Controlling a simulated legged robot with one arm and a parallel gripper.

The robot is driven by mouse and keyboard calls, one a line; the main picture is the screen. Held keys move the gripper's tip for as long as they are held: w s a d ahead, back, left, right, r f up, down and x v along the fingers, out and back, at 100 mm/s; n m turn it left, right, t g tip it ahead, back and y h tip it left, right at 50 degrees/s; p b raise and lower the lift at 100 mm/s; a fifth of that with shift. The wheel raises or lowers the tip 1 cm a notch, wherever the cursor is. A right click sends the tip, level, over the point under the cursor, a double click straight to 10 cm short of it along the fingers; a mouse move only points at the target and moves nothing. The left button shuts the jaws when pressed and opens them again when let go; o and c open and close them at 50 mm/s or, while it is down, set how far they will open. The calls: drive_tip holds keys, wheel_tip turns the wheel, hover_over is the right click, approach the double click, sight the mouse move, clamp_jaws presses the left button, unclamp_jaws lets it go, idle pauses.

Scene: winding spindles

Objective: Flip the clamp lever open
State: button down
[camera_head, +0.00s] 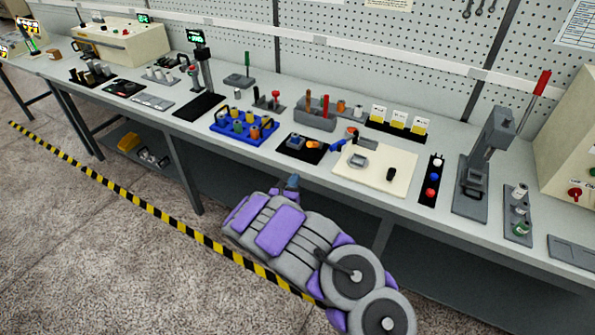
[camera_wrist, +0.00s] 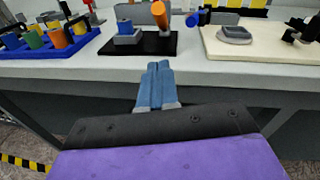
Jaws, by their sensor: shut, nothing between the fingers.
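My gripper (camera_wrist: 159,66) is shut and empty, its two blue fingers side by side. It points at the bench's front edge, below and in front of a black mat (camera_wrist: 165,46). In the head view my gripper (camera_head: 292,181) is just off the bench front. On the mat stands a grey fixture (camera_wrist: 127,39) with a blue cylinder (camera_wrist: 124,26) in it. An orange, handle-like piece (camera_wrist: 160,16) stands tilted beside it, perhaps the clamp lever; I cannot tell for sure. My gripper touches none of these.
A blue tray (camera_head: 243,137) with several cylinders is left of the mat. A cream board (camera_head: 380,178) with a grey part and a black part is on the right. A grey press (camera_head: 490,150) with a red handle stands farther right. The space before the bench is open.

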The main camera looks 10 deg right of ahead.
drive_tip(key=b, duration=0.2)
approach(315, 144)
wheel_tip(315, 144, down, 4)
drive_tip(key=a, duration=0.1)
drive_tip(key=w+r, duration=0.1)
drive_tip(key=w+d+r, duration=0.1)
drive_tip(key=w+r, duration=0.1)
drive_tip(key=shift+w, duration=0.25)
drive_tip(key=shift+r, duration=0.15)
